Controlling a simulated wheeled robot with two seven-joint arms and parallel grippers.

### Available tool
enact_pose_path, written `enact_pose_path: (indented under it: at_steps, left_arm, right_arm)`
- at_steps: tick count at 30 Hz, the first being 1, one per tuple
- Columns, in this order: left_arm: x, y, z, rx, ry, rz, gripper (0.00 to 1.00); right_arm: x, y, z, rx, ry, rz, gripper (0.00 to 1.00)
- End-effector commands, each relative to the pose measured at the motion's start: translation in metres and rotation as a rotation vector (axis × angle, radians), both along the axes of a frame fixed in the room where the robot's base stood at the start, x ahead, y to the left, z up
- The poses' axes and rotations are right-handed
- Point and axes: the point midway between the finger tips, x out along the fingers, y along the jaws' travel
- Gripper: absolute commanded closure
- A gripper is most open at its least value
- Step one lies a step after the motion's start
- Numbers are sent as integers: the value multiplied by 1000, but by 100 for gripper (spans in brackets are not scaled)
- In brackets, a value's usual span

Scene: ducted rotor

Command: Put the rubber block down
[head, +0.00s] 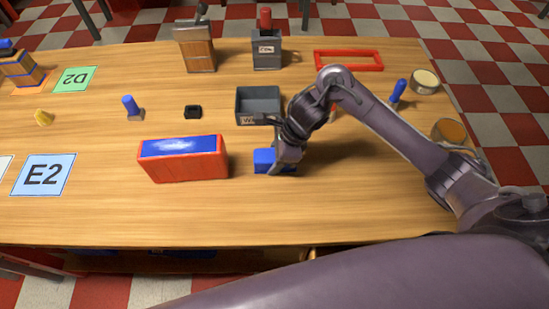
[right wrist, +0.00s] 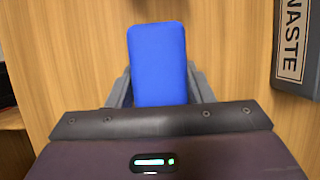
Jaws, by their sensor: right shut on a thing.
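The rubber block is most likely the blue block (head: 263,160), low over or on the table, just right of the red box with a blue top. In the right wrist view the blue block (right wrist: 157,62) stands out between the fingers. My right gripper (head: 277,165) is shut on it. I cannot tell whether the block touches the table. My left gripper is not in view.
The red box (head: 185,168) is close on the left. A grey waste bin (head: 258,105) stands behind the gripper, and its label shows in the wrist view (right wrist: 291,45). A small black part (head: 193,112) lies behind the red box. The table front (head: 240,220) is clear.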

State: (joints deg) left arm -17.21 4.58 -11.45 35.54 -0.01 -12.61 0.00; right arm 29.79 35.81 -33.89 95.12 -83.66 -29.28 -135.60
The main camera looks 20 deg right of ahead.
Motion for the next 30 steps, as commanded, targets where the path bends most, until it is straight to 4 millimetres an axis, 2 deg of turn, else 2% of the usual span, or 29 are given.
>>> enact_pose_path:
  at_steps: [10, 11, 15, 25, 30]
  left_arm:
    - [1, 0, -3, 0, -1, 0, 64]
    - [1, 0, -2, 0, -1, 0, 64]
    - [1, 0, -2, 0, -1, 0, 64]
    - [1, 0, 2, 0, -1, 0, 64]
    - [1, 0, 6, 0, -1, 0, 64]
  right_arm:
    - [1, 0, -3, 1, -2, 1, 71]
    - [0, 0, -2, 0, -1, 1, 49]
    - [0, 0, -2, 0, -1, 0, 31]
    - [0, 0, 1, 1, 0, 0, 31]
    - [0, -10, 23, -4, -7, 0, 31]
